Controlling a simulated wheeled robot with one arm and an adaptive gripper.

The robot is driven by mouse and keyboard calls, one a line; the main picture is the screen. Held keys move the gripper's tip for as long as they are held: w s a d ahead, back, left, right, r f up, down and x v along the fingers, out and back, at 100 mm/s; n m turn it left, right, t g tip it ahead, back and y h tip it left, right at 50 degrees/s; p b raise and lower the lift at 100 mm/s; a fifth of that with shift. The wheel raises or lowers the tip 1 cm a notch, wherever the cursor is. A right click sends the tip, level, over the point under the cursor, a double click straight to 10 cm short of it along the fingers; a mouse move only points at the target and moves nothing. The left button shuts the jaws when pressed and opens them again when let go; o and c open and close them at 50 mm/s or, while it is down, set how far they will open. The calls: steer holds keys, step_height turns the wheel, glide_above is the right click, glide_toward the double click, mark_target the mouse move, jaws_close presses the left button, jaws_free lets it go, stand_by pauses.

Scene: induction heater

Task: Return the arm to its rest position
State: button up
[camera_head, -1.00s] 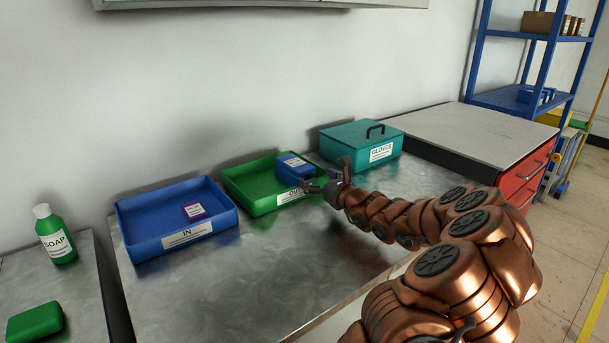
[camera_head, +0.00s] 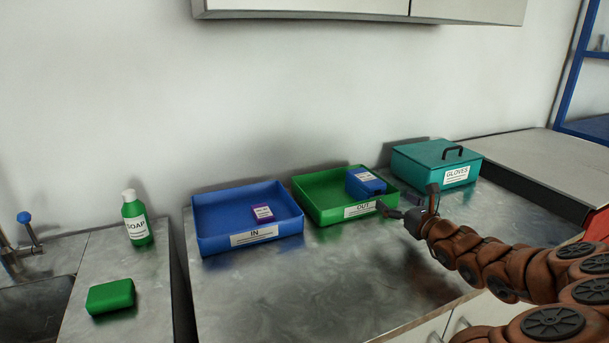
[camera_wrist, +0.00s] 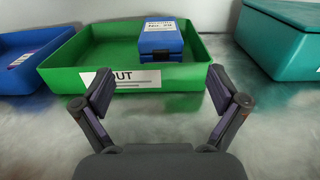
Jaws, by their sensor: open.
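My copper-coloured arm (camera_head: 500,262) reaches in from the lower right of the head view, over the metal counter. My gripper (camera_head: 410,203) is open and empty, just in front of the right front corner of the green OUT tray (camera_head: 322,212). In the wrist view the two fingers of my gripper (camera_wrist: 158,95) are spread wide, with the green tray (camera_wrist: 85,75) ahead of them. A blue box with a white label (camera_head: 365,182) lies in the right part of the green tray, apart from the fingers. It also shows in the wrist view (camera_wrist: 160,45).
A blue IN tray (camera_head: 215,240) holding a small purple box (camera_head: 262,213) stands left of the green tray. A teal GLOVES box (camera_head: 425,165) stands to the right. A soap bottle (camera_head: 136,220) and green block (camera_head: 110,297) are at left. The counter's front middle is clear.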

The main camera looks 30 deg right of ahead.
steer(key=w+a+r+n+g+y+p, duration=0.1)
steer(key=a+r+n+y, duration=0.2)
steer(key=a, duration=0.4)
steer(key=w+a+r+n+y, duration=0.1)
steer(key=a+r+n+y, duration=0.2)
steer(key=a, duration=0.4)
steer(key=w+a+r+n+g+y+p, duration=0.1)
steer(key=a+n+y, duration=0.1)
steer(key=a+n, duration=0.4)
steer(key=s+a+r+n+g+y+p, duration=0.15)
steer(key=s+a+n+g, duration=0.3)
steer(key=a, duration=0.65)
steer(key=s+a+f+n+g+y+p, duration=0.1)
steer(key=s+a+n+g+y, duration=0.4)
steer(key=a, duration=0.6)
steer(key=s+a+f+n+g+h+p, duration=0.1)
steer(key=s+a+f+n+g+h, duration=0.1)
steer(key=s+a+n+g, duration=0.3)
steer(key=s+a+f+n+h+p, duration=0.1)
steer(key=s+a+f+n+h, duration=0.15)
steer(key=s, duration=0.55)
steer(key=s+d+n+g+h+p, duration=0.3)
steer(key=s+d+n+h, duration=0.4)
steer(key=s, duration=0.7)
steer(key=d+h, duration=0.2)
steer(key=d, duration=0.2)
steer(key=shift+s+d+f+n, duration=0.3)
steer(key=shift+s+f, duration=0.1)
